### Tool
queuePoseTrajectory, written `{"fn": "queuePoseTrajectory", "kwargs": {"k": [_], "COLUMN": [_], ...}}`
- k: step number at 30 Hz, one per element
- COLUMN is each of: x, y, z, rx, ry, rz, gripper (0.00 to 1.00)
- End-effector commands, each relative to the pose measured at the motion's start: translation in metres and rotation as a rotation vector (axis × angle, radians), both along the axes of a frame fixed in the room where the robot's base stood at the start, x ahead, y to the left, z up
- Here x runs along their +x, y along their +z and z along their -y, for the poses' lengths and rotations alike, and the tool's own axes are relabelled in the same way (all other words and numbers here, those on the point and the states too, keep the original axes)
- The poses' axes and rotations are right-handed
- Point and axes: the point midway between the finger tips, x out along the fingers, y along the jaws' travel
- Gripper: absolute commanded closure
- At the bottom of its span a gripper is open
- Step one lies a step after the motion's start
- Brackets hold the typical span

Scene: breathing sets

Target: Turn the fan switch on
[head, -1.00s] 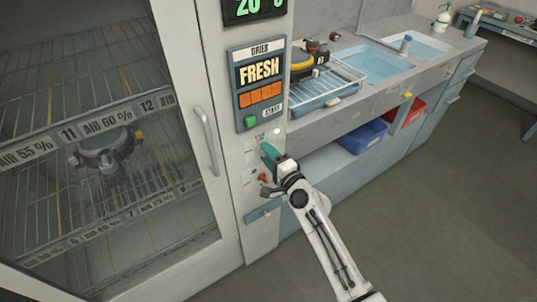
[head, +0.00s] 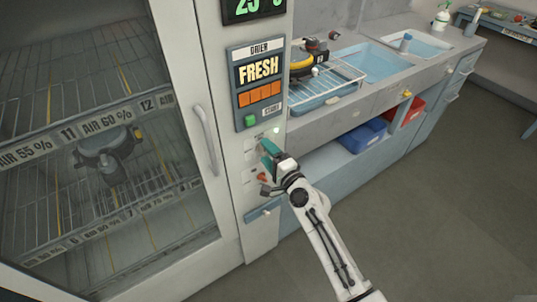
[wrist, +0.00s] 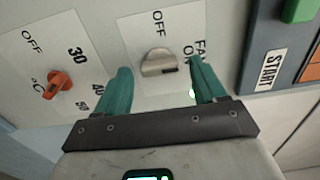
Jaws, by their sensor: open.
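The fan switch (wrist: 158,63) is a pale metallic knob on a white plate with OFF, FAN and ON lettering. A dark mark shows at its right end, on the side of the ON lettering. My gripper (wrist: 160,68) is open, with one teal finger on each side of the knob. I cannot tell whether the fingers touch it. In the head view my gripper (head: 270,149) is at the cabinet's control column and hides the fan switch. A small green lamp (wrist: 191,94) glows beside the right finger.
An orange temperature knob (wrist: 58,85) sits left of the fan plate in the wrist view. A green START button (head: 250,121) is above my gripper. The glass-door drying cabinet with its handle (head: 206,140) is left; a drying rack (head: 340,78) and sinks are right.

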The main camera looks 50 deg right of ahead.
Motion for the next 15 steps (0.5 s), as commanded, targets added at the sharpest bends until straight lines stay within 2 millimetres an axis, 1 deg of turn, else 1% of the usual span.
{"fn": "queuePoseTrajectory", "kwargs": {"k": [4,7,11,15], "x": [-0.003,-0.012,-0.033,-0.06], "y": [0.0,-0.002,-0.003,-0.003], "z": [-0.001,-0.003,-0.009,-0.016], "rx": [-0.001,-0.001,0.0,-0.001], "ry": [0.0,0.0,0.0,0.0], "rz": [0.0,-0.001,-0.002,-0.002], "gripper": [0.3,0.3,0.3,0.3]}}
